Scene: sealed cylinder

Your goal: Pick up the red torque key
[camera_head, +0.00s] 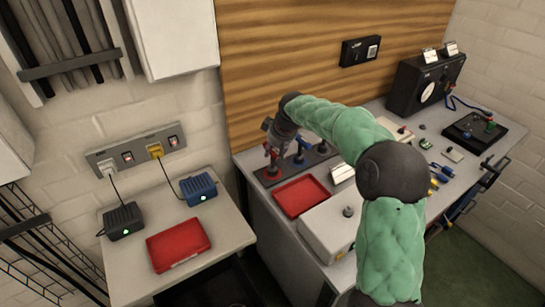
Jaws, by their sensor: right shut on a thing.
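The red torque key (272,166) stands upright at the left end of a dark holder strip (268,182) at the back left of the workbench. My right gripper (271,150) reaches down over it from above and is shut on its upper part. The gripper's fingers partly hide the key's top. The key's foot appears to be at the holder; I cannot tell whether it is lifted. A blue key (300,155) stands to its right in the same holder, with another darker key (322,147) beyond. My left gripper is not in view.
A red tray (300,196) lies just in front of the holder, with a pale box (333,226) beside it. My right arm crosses the bench. A side table at left holds a red case (178,245) and two chargers (123,221) (198,188). A meter (426,83) stands at back right.

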